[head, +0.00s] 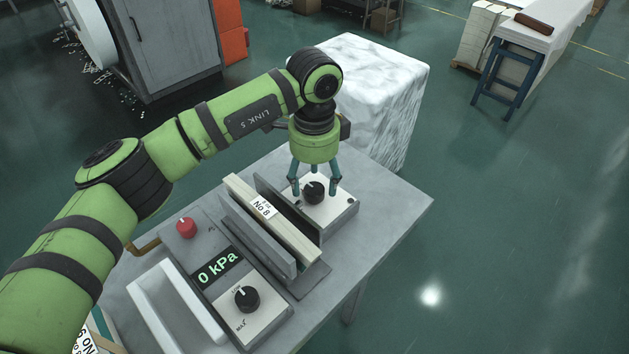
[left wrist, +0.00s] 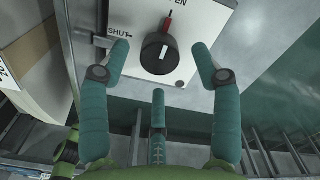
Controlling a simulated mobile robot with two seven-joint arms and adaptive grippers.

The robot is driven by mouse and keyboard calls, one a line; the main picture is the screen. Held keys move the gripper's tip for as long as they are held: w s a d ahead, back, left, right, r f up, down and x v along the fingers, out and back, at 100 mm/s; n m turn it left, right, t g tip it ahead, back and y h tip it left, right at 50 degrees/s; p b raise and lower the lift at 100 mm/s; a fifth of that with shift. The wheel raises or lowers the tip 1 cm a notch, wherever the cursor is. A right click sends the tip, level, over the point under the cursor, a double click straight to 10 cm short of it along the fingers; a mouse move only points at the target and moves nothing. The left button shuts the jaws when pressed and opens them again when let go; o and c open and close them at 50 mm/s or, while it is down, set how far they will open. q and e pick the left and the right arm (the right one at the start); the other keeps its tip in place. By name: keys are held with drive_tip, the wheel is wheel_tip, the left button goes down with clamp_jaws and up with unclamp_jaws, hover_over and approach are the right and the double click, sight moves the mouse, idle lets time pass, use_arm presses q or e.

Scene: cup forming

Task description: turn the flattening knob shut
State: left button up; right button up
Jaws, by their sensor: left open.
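The black flattening knob (head: 314,192) sits on a light panel at the back end of the press on the grey table. In the left wrist view the knob (left wrist: 158,53) shows a red pointer directed up toward the partly visible OPEN label; the SHUT label (left wrist: 119,34) is at its upper left. My left gripper (head: 314,184) is open above the knob, its teal fingers pointing down. In the left wrist view two fingertips lie left and right of the knob and the third below it, with visible gaps. My right gripper is not in view.
Beside the knob stand upright plates (head: 272,220) with a "No 8" label. Nearer are a 0 kPa display (head: 217,268), a second black knob (head: 247,298) and a red button (head: 186,228). A white wrapped block (head: 385,90) stands behind the table (head: 390,205). The table's right side is clear.

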use_arm(q)
drive_tip(key=shift+f, duration=1)
drive_tip(key=c, duration=1.2)
drive_tip(key=shift+o, duration=0.2)
